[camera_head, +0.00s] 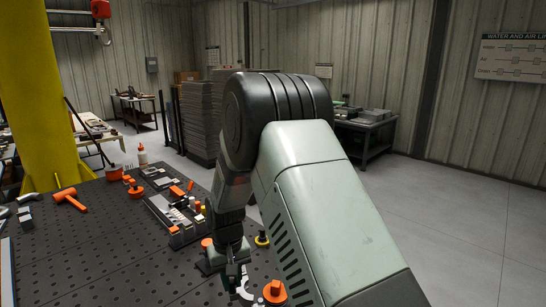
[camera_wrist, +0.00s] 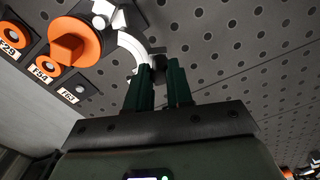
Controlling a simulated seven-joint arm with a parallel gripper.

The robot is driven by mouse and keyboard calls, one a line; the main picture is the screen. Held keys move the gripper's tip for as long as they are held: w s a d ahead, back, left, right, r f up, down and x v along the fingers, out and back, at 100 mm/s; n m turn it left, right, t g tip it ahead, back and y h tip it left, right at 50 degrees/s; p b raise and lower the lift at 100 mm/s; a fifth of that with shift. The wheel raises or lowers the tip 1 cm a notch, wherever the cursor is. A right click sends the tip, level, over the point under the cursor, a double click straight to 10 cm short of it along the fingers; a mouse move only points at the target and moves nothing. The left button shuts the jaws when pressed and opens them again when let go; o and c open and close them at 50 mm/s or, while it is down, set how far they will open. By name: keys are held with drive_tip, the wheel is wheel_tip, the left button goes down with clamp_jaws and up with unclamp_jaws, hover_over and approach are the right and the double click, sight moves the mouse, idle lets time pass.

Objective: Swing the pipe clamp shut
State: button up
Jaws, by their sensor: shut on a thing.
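The pipe clamp shows in the wrist view as a pale curved metal arm (camera_wrist: 131,46) beside a large orange knob-like part (camera_wrist: 75,42). In the head view a silver curved piece of it (camera_head: 245,287) shows at the bottom, left of an orange round part (camera_head: 274,291). My gripper (camera_wrist: 159,70) has its two dark green fingers at the lower end of the curved arm, shut on that end with a narrow gap between them. In the head view my gripper (camera_head: 237,280) points down at the clamp. The fingers hide the gripped end, and how far the clamp stands open is unclear.
The perforated dark table (camera_head: 110,245) carries an orange mallet (camera_head: 69,199), a block fixture (camera_head: 177,215) and several orange-topped parts. A yellow-topped part (camera_head: 262,238) stands close behind my gripper. A yellow column (camera_head: 45,110) rises at left. Labelled plates (camera_wrist: 77,88) lie beside the clamp.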

drive_tip(key=shift+w+d, duration=0.5)
drive_tip(key=shift+w, duration=0.25)
drive_tip(key=shift+w+d, duration=0.55)
drive_tip(key=shift+w, duration=0.05)
drive_tip(key=shift+d, duration=0.1)
drive_tip(key=shift+w+d, duration=0.5)
drive_tip(key=shift+d, duration=0.05)
